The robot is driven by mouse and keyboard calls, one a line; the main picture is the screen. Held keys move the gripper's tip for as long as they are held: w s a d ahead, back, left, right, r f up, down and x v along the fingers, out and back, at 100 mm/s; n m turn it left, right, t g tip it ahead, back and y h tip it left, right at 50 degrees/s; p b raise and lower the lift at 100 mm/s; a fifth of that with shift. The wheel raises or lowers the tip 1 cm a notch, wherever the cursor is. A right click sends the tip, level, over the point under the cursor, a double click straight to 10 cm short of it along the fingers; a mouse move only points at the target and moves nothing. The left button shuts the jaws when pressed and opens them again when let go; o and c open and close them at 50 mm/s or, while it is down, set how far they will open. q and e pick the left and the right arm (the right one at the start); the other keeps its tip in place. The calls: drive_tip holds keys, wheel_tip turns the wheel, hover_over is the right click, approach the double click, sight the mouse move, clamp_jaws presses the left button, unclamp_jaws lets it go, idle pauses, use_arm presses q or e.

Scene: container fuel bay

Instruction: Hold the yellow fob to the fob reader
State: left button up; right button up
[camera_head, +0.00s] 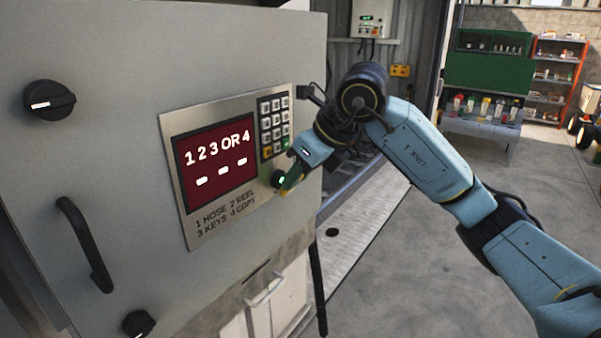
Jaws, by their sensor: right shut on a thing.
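The fob reader (277,178) is a dark round spot with a small green light, low on the right side of the steel control panel. My right gripper (289,182) is right in front of it, shut on the yellow fob (285,191), of which only a small part shows. The fob looks close to or against the reader; I cannot tell whether they touch. The gripper hides part of the reader's right side. My left gripper is not in view.
The panel has a dark red screen (214,162) reading "1 2 3 OR 4" with three dashes, and a keypad (273,126). The grey cabinet has black knobs (49,101) and a black handle (84,244). A table with bottles (482,126) stands far back right. Open floor lies right.

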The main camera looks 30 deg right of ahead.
drive_tip(key=shift+s+d, duration=0.1)
idle(0.4)
drive_tip(key=s+d+b, duration=0.3)
drive_tip(key=s+b, duration=0.2)
drive_tip(key=s, duration=0.3)
drive_tip(key=shift+d, duration=0.15)
